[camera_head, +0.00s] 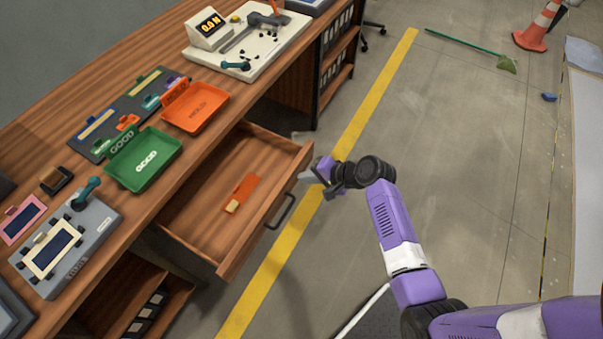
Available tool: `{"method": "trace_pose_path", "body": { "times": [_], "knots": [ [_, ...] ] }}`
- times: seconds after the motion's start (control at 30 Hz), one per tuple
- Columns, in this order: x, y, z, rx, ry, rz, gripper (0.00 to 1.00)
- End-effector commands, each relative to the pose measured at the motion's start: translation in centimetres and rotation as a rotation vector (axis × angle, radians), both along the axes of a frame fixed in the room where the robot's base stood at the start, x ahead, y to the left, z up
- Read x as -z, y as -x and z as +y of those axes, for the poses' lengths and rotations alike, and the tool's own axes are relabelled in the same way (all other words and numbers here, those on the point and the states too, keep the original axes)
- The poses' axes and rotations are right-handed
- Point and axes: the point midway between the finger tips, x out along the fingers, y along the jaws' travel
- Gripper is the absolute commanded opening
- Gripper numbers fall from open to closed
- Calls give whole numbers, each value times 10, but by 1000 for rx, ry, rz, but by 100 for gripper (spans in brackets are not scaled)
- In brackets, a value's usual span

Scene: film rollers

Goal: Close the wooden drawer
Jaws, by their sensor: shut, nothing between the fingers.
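The wooden drawer (262,235) is pulled well out of the wooden desk (195,179), toward the right of the head view. It has a dark bar handle (281,211) on its front panel. An orange item with a tan end (242,193) lies inside on the drawer floor. My gripper (303,174) is at the far end of the drawer front, on its outer side, above and beyond the handle in the picture. Its fingers are shut and hold nothing. They are small here, and I cannot tell whether they touch the panel.
On the desk are a green tray (144,159), an orange tray (196,106), a grey fixture (66,247) and a white-based device (247,42). A yellow line (375,85) runs along the floor. A cone (537,27) and a green-handled broom (462,45) are far off. Floor right of the drawer is open.

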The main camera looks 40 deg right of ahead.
Motion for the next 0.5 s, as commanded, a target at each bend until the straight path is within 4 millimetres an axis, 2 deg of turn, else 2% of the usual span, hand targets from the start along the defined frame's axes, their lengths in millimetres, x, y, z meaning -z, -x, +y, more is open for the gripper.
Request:
{"method": "trace_pose_path", "body": {
  "times": [0.2,0.5],
  "knots": [
    [0,-16,5,0,0,1,0],
    [0,-17,5,1,1,1,0]
  ]
}}
